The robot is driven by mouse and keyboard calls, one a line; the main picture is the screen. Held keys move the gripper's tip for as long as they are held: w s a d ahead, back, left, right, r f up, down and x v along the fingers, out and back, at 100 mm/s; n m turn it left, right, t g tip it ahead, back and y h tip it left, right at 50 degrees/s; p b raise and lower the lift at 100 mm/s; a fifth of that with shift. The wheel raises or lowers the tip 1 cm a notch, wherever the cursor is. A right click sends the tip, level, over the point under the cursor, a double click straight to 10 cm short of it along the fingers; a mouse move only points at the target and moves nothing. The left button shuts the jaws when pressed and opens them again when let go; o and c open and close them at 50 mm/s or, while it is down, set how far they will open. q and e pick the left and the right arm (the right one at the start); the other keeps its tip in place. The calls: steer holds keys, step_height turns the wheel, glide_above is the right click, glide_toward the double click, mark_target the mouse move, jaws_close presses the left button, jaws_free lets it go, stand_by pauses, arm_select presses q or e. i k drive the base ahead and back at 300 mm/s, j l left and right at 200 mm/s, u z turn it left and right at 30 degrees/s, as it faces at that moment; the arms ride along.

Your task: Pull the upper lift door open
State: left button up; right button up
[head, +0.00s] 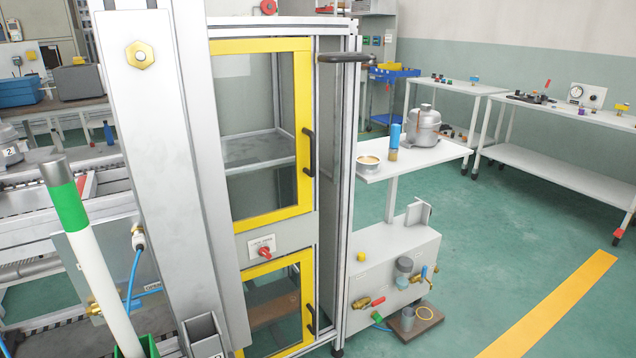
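The upper lift door (302,95) is a yellow-framed glass door on the front of a tall metal cabinet. It looks shut in its frame. Its black vertical handle (309,153) is on the right side of the frame. Through the glass I see a grey shelf (255,150). A lower yellow-framed door (307,290) with its own black handle (312,319) is below. Between the doors is a small panel with a red knob (265,253). The left edge of the upper door is partly hidden by a grey column. Neither of my grippers is in view.
The grey column (165,150) stands in front of the cabinet's left side. A dark bar (343,58) sticks out at the cabinet's upper right. A white shelf (432,155) with a metal compressor (422,128) stands to the right. Green floor (500,250) is clear further right.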

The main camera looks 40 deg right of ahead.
mark_target(305, 140)
steer(key=l+z, duration=0.15)
steer(key=z, duration=0.35)
steer(key=i+l+z, duration=0.1)
steer(key=z, duration=0.4)
steer(key=i+l+z, duration=0.1)
steer(key=z, duration=0.4)
steer(key=i+l, duration=0.25)
